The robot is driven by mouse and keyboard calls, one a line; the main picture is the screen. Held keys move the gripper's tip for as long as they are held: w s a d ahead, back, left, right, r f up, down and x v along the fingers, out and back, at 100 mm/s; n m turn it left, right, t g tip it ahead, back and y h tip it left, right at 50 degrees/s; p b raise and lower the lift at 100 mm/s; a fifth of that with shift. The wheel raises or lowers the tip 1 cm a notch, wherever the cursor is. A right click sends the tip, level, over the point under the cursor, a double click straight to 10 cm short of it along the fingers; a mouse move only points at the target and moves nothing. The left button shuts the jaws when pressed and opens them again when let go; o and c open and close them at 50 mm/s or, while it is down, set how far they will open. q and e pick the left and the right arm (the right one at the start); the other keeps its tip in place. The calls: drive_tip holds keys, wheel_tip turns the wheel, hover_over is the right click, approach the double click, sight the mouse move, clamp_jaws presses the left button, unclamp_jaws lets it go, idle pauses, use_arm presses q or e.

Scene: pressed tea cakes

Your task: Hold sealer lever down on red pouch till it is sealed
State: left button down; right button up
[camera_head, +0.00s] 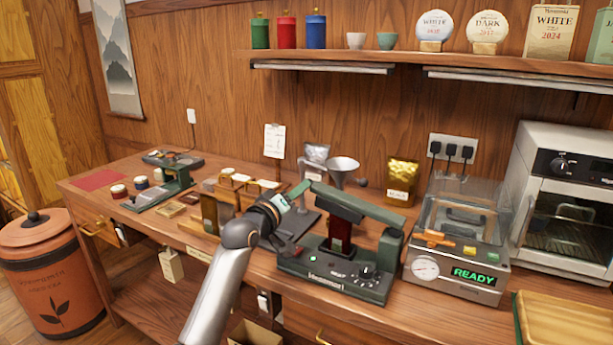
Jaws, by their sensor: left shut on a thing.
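The dark green sealer (335,278) stands on the workbench, with a black knob and a small green light on its front. Its lever (370,207) slants down to the right toward the hinge post, with its free end at the left. The dark red pouch (340,232) stands upright under the lever, partly hidden by it; I cannot tell how firmly the lever presses on it. My right gripper is out of view.
A vacuum machine (455,275) showing READY stands right of the sealer, with an oven (570,200) beyond. A funnel (342,168) and a gold pouch (402,182) are behind. A wooden rack (208,212) stands close left of my arm. A wooden board (565,318) lies front right.

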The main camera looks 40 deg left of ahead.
use_arm(q)
drive_tip(key=shift+a+f+n, duration=0.1)
drive_tip(key=shift+f+n, duration=0.55)
drive_tip(key=shift+f, duration=0.7)
drive_tip(key=shift+a+f+n, duration=0.1)
drive_tip(key=shift+f+n, duration=0.55)
drive_tip(key=shift+f, duration=0.65)
drive_tip(key=shift+d+f+b, duration=0.1)
drive_tip(key=shift+f+b, duration=0.05)
drive_tip(key=shift+b, duration=0.15)
drive_tip(key=c, duration=0.7)
unclamp_jaws()
drive_tip(key=shift+s+d, duration=0.2)
drive_tip(key=shift+s, duration=0.35)
drive_tip(key=v, duration=0.7)
drive_tip(key=a+v, duration=0.1)
drive_tip(key=v, duration=0.3)
drive_tip(key=shift+s+d, duration=0.1)
drive_tip(key=shift+s, duration=0.2)
